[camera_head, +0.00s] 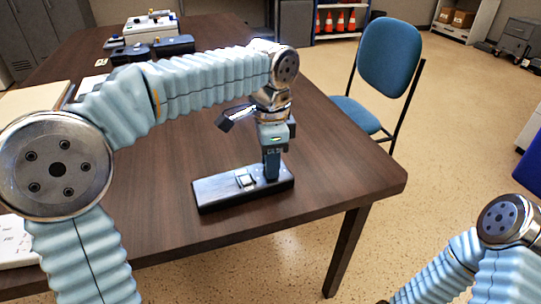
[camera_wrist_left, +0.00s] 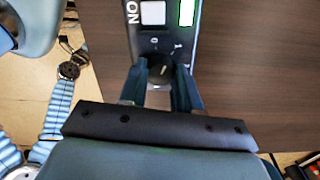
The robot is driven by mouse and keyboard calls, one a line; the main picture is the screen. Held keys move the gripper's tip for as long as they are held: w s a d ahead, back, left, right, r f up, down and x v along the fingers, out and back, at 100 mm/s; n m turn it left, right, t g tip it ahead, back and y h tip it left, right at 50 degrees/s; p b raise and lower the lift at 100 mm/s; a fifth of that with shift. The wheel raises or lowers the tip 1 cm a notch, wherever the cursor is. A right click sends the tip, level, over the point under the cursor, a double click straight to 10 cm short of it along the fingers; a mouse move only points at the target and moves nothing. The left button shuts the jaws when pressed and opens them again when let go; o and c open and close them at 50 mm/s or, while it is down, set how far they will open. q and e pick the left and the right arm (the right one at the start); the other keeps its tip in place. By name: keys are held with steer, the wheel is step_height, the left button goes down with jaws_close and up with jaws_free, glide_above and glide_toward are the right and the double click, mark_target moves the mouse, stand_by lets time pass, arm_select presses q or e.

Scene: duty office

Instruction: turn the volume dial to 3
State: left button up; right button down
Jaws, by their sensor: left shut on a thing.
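A dark control box (camera_head: 218,195) lies flat near the front right corner of the wooden table. It has a white rocker switch (camera_head: 244,179), also seen in the left wrist view (camera_wrist_left: 153,13) beside the letters "ON" and a lit green strip (camera_wrist_left: 187,12). My left gripper (camera_head: 272,174) points down at the right end of the box. In the left wrist view its fingers are shut on the round black dial (camera_wrist_left: 160,71), one on each side. Small scale marks show above the dial, but its exact setting is unclear. My right gripper is out of view.
The table (camera_head: 340,165) is bare around the box. A blue chair (camera_head: 388,60) stands beyond its right edge. Dark cases and a white device (camera_head: 150,26) sit at the table's far end. Papers (camera_head: 14,243) lie at the left.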

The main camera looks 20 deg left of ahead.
arm_select(q)
steer(key=m, duration=1.1)
steer(key=shift+m, duration=0.4)
steer(key=m, duration=1.1)
steer(key=o, duration=1.1)
steer(key=shift+c, duration=0.2)
